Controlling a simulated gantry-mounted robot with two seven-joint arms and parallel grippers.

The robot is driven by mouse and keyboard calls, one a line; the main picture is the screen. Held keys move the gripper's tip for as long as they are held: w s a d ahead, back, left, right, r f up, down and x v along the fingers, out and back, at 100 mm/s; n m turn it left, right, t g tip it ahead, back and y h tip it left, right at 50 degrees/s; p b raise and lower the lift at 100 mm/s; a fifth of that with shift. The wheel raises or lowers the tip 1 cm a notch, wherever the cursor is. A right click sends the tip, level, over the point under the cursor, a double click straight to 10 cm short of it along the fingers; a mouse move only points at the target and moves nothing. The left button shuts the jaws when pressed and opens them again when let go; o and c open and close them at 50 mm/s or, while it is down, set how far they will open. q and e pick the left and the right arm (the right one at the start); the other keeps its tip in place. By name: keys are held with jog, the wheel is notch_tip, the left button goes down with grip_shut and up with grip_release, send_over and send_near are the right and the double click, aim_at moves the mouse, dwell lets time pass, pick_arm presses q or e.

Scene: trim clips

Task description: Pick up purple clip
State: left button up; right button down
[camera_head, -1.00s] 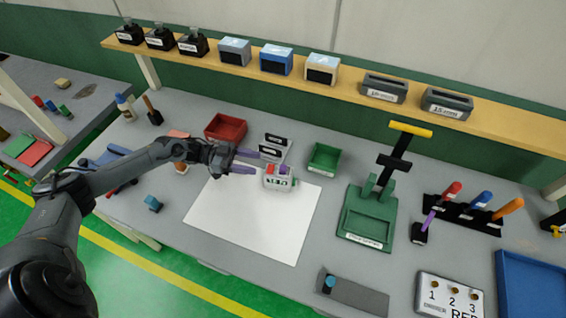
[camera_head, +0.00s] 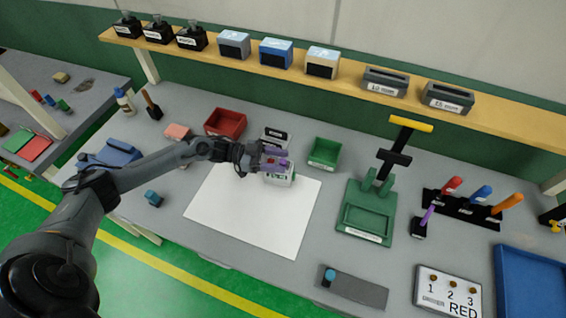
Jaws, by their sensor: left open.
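A small white holder (camera_head: 281,179) with green marking on its front stands at the top edge of the white sheet. My left gripper (camera_head: 277,162) is open, reaching in from the left directly over this holder. Its long fingers are purple. Purple and red show at the top of the holder, partly covered by the gripper. I cannot tell clearly which purple there is the clip and which is finger. I see no clip held. My right gripper is not in view.
A white sheet (camera_head: 240,218) lies below the gripper. A red bin (camera_head: 226,122) and a green bin (camera_head: 324,153) stand behind it. A green press fixture (camera_head: 366,213) is to the right. A shelf (camera_head: 345,78) with boxes runs along the back.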

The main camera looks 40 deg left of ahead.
pick_arm(q)
jog(key=shift+x, duration=0.95)
jog(key=shift+c, duration=0.4)
grip_shut()
